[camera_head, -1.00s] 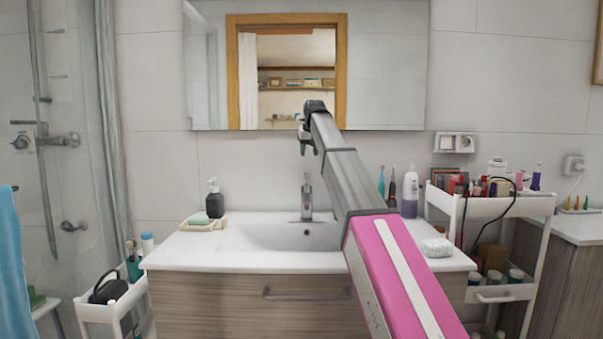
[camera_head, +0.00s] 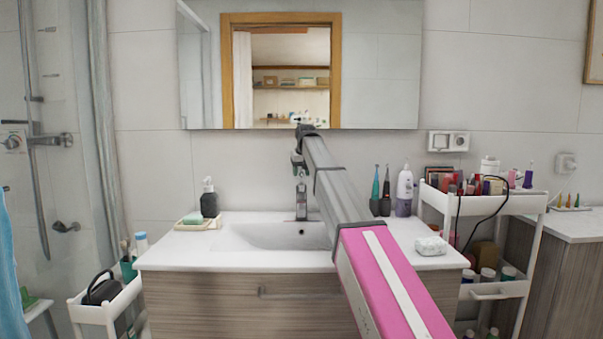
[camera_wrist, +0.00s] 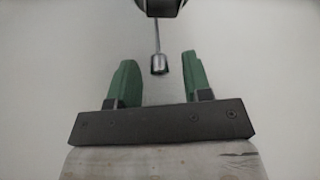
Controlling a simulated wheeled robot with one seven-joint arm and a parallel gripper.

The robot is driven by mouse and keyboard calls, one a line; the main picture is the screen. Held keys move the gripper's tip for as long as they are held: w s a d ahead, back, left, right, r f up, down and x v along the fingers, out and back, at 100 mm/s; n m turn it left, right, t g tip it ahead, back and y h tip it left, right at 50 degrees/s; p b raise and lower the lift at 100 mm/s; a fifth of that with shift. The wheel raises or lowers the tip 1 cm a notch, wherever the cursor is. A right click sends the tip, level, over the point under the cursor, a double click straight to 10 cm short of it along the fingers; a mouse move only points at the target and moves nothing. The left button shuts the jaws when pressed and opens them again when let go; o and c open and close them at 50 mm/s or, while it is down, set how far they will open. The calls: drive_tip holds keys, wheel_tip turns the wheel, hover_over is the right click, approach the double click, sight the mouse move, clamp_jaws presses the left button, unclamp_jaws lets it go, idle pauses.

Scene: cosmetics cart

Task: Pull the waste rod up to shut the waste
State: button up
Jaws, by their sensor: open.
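The waste rod (camera_wrist: 158,38) shows in the wrist view as a thin metal rod with a cylindrical metal knob (camera_wrist: 159,65) at its end. It runs out from the dark body of the tap (camera_wrist: 160,6) at the top of the picture. My gripper (camera_wrist: 157,72) is open, with one green finger on each side of the knob and a gap to both. The rod is too small to make out there.
The white washbasin (camera_head: 265,236) has a soap dish (camera_head: 195,222) and dark dispenser (camera_head: 208,199) at left. Toothbrushes (camera_head: 380,192), a white bottle (camera_head: 404,190) and a white soap-like block (camera_head: 431,246) stand at right. A mirror (camera_head: 380,75) is on the wall behind.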

clamp_jaws()
drive_tip(key=shift+r, duration=1)
unclamp_jaws()
drive_tip(key=v, duration=1.1)
